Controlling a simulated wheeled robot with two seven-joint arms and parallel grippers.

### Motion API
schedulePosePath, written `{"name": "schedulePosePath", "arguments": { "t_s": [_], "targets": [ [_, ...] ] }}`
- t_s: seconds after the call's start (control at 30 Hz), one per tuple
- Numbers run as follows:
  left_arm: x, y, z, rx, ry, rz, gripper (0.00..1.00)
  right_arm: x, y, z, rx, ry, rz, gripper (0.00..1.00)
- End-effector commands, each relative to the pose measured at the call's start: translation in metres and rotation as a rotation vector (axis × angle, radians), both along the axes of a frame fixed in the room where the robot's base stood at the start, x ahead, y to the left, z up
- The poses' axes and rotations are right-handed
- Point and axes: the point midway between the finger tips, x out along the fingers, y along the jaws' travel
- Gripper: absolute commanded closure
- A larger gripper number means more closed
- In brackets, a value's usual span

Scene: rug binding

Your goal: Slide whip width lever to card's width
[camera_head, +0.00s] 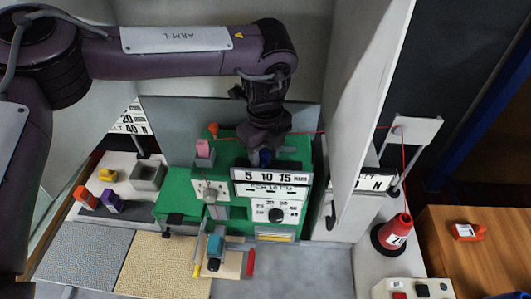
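The green binding machine (180,207) stands in the middle. Its white scale plate (270,176) reads 5 10 15 MM. A smaller label below it (268,188) has print that seems to include "10 MM"; I cannot tell if this is the card. My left gripper (264,152) points down just behind the scale plate. A small dark blue piece (264,159), perhaps the width lever's knob, shows at its fingertips. I cannot tell whether the fingers are closed on it. The lever's pointer is not clearly visible. My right gripper is out of view.
A round dial (276,215) is below the scale. A white upright panel (360,100) rises close on the right.

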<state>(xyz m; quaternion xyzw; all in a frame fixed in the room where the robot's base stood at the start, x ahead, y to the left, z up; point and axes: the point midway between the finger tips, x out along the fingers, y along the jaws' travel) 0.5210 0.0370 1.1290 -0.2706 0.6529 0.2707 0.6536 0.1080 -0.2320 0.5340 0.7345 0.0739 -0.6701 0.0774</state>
Motion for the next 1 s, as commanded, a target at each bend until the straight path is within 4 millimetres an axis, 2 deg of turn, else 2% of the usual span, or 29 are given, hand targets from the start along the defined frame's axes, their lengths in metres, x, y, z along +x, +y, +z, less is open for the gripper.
{"name": "schedulePosePath", "arguments": {
  "t_s": [0.37,0.63,0.73,0.83,1.0],
  "targets": [
    [0.0,0.0,0.004,0.001,-0.001,0.0,0.53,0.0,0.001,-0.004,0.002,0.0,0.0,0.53],
    [0.001,0.0,0.047,-0.001,-0.003,0.001,0.53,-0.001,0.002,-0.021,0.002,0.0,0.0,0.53],
    [0.001,0.001,0.064,0.001,-0.004,0.0,0.53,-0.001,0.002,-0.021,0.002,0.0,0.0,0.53],
    [0.0,0.001,0.073,0.001,-0.002,-0.001,0.53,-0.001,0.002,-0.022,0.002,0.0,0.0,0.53],
    [0.0,0.001,0.078,0.0,0.001,0.0,0.53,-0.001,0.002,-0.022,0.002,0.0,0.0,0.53]
  ]
}}
